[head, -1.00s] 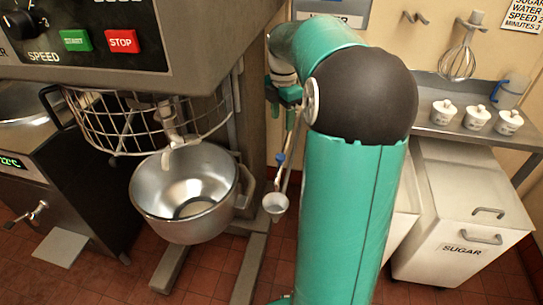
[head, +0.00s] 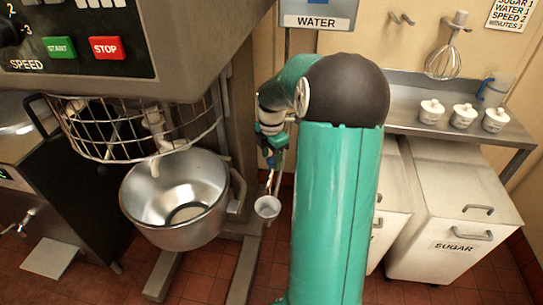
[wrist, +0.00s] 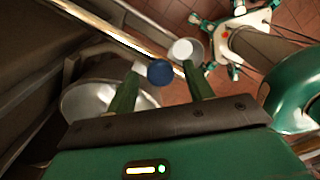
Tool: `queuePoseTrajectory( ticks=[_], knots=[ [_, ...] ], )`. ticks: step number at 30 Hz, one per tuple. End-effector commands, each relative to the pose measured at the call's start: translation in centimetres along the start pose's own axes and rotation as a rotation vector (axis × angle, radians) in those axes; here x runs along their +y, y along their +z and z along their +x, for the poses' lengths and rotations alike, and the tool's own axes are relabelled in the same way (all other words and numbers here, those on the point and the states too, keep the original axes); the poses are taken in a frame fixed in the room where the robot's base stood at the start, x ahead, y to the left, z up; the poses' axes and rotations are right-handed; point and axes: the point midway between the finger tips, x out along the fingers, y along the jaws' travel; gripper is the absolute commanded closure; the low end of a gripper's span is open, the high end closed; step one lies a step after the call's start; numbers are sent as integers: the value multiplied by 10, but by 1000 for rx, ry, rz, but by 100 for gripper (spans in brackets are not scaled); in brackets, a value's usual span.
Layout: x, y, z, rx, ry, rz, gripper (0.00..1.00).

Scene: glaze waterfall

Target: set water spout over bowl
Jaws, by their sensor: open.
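The steel bowl (head: 140,200) hangs under the mixer's wire guard in the head view; its rim also shows in the wrist view (wrist: 78,103). A thin pipe with a blue part, seemingly the water spout, runs down right of the bowl, above a small pale cup (head: 268,207). In the wrist view, a bright metal pipe (wrist: 105,28) crosses the top left and a round blue knob (wrist: 160,72) lies between my finger ends. My gripper (head: 271,160) is open, close above the pipe's blue part; contact is unclear. It also shows in the wrist view (wrist: 160,80).
The mixer's wire guard (head: 95,130) and its control panel (head: 85,40) overhang the bowl. A WATER sign (head: 318,20) is on the wall. White bins (head: 455,225) and a steel shelf (head: 400,118) with several small pots stand right. Red-tiled floor shows below.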

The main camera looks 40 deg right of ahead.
Motion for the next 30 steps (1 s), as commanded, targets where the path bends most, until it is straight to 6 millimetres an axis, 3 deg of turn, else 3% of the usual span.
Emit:
queuePoseTrajectory(
  ticks=[7, 15, 22, 30],
  knots=[
    [0, 0, 0, 0, 0, 1, 50],
    [0, 0, 0, 0, 0, 1, 100],
    [8, -7, 0, 0, 0, 29, 100],
    [47, -37, 0, -1, 1, 196, 100]
  ],
)
